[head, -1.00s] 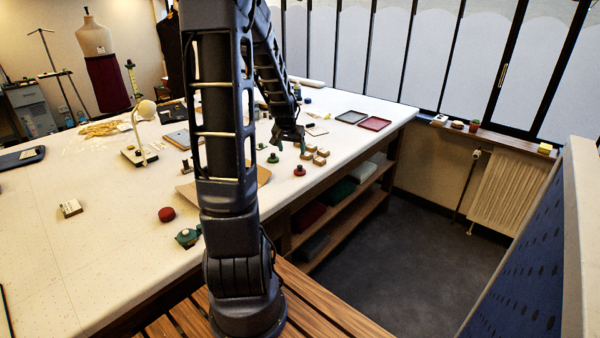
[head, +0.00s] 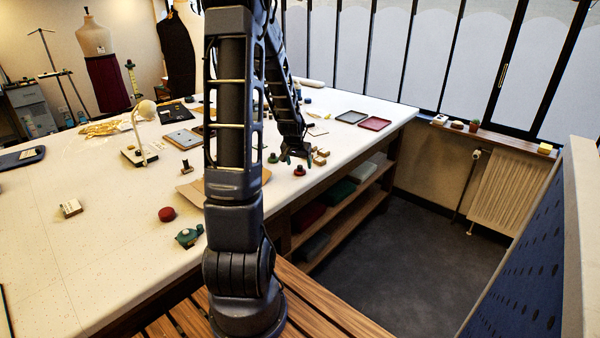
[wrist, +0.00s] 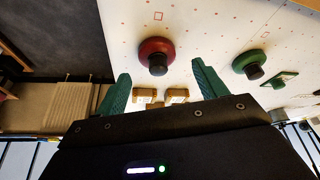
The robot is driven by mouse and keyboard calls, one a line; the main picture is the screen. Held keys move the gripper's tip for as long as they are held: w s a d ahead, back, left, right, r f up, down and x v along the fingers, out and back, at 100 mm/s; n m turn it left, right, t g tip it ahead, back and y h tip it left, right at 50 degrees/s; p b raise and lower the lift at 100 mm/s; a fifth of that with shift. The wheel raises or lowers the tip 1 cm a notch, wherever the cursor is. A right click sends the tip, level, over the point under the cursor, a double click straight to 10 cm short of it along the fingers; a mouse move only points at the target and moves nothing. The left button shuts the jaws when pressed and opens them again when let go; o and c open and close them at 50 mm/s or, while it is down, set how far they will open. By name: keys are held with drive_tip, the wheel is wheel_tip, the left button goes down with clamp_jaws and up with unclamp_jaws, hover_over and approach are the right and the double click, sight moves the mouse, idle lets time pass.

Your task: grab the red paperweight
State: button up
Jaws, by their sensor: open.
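The red paperweight (head: 299,171), a round disc with a dark knob, stands on the white table near its front edge. It also shows in the wrist view (wrist: 156,48), upright, in line with the gap between my fingers and beyond their tips. My gripper (head: 295,156) is open and empty, with green fingers, above and just behind the paperweight in the head view. In the wrist view my gripper (wrist: 161,74) has its fingers spread wide, apart from the paperweight.
A green paperweight (wrist: 250,62) stands beside the red one. Small wooden blocks (head: 320,157) sit close by on the other side. Another red round object (head: 166,214) and a green object (head: 189,236) lie nearer me. The table edge drops to shelves (head: 345,205).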

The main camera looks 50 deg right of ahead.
sight(300, 166)
drive_tip(key=shift+x, duration=1.5)
drive_tip(key=shift+s, duration=0.15)
drive_tip(key=shift+c, duration=0.2)
drive_tip(key=c, duration=1.2)
